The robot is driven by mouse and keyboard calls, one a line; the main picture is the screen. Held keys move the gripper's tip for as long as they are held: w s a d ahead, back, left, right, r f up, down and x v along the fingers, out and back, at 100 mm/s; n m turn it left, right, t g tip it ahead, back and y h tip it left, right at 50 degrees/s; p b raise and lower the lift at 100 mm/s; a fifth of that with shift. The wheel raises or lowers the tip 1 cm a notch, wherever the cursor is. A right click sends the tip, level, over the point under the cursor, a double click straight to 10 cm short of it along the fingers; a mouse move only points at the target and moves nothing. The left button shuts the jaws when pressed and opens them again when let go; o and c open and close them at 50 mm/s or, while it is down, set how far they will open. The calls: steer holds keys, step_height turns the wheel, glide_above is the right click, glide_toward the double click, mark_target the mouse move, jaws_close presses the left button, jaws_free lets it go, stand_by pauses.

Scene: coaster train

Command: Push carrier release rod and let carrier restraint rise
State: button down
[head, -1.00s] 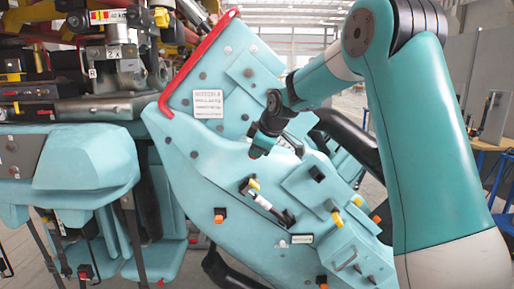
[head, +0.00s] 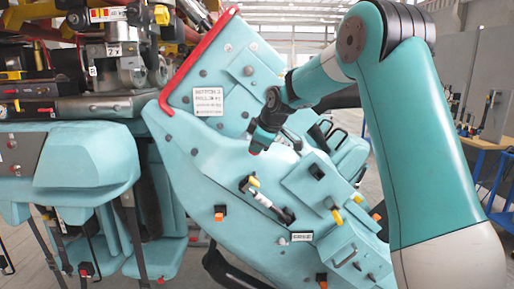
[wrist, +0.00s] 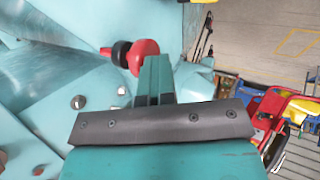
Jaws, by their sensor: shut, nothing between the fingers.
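A red knob with a black collar (wrist: 143,50), which looks like the carrier release rod, sticks out from the teal carrier body (head: 215,165). My gripper (wrist: 154,60) is shut and empty, its teal fingertips at the knob's lower right side. I cannot tell whether they touch. In the head view my gripper (head: 260,143) hangs close over the carrier's sloping side, with a small bit of red at its tip. A dark padded bar (head: 342,97), probably the carrier restraint, shows high behind my arm, which hides much of it.
A red edge bar (head: 196,62) and a label plate (head: 208,101) are on the carrier's upper panel. A yellow-topped black lever (head: 265,201) and a box with a handle (head: 350,250) stand out below my gripper. A blue workbench (head: 485,160) is at the right.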

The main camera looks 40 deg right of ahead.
steer(key=s+a+f+b+v, duration=0.1)
steer(key=b+v, duration=0.3)
steer(key=v, duration=0.7)
steer(key=shift+s+a+r, duration=0.15)
steer(key=shift+s+a, duration=0.3)
steer(key=shift+s, duration=0.1)
